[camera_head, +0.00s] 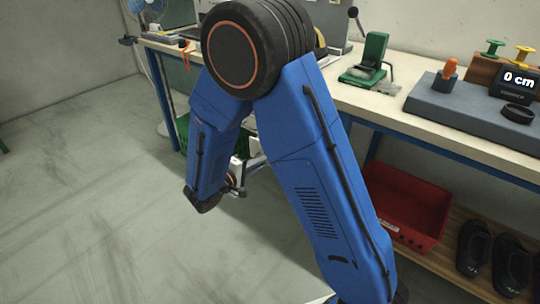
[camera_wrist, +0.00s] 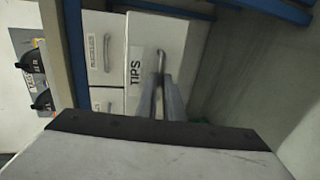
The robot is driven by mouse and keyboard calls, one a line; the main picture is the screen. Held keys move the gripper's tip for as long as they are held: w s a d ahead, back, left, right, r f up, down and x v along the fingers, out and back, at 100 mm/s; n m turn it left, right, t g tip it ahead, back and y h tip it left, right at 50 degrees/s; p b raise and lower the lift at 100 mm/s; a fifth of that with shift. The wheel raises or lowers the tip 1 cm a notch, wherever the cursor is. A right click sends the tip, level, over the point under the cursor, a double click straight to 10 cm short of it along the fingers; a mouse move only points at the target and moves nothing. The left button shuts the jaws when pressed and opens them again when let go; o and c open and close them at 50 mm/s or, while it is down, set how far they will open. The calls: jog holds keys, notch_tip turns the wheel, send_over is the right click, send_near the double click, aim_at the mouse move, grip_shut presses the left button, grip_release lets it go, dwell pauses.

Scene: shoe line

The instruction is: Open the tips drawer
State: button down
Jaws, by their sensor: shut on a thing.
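In the wrist view the white tips drawer (camera_wrist: 190,45) carries a "TIPS" label (camera_wrist: 135,66) and a metal bar handle (camera_wrist: 160,62). My gripper (camera_wrist: 167,85) is in front of it, with its two fingers shut on the handle. The fingers hide the lower part of the handle. I cannot tell how far the drawer front stands out from its cabinet. In the head view my blue arm reaches down below the bench and hides most of the drawers and the gripper's tips.
Other white drawers (camera_wrist: 102,48) with handles sit left of the tips drawer. In the head view the workbench (camera_head: 430,108) runs above. A red crate (camera_head: 408,207) and dark shoes (camera_head: 473,245) stand under it at the right. The grey floor (camera_head: 90,190) at the left is clear.

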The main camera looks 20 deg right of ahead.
jog(key=shift+f+v, duration=0.15)
jog(key=shift+v, duration=0.7)
jog(key=shift+f+v, duration=0.2)
jog(key=shift+v, duration=0.7)
jog(key=shift+f+v, duration=0.15)
jog(key=shift+v, duration=0.7)
jog(key=shift+a, duration=0.1)
jog(key=c, duration=1.9)
grip_release()
jog(key=shift+s, duration=0.1)
jog(key=v, duration=1.7)
jog(key=shift+s+a+r, duration=0.1)
jog(key=shift+a+r, duration=0.05)
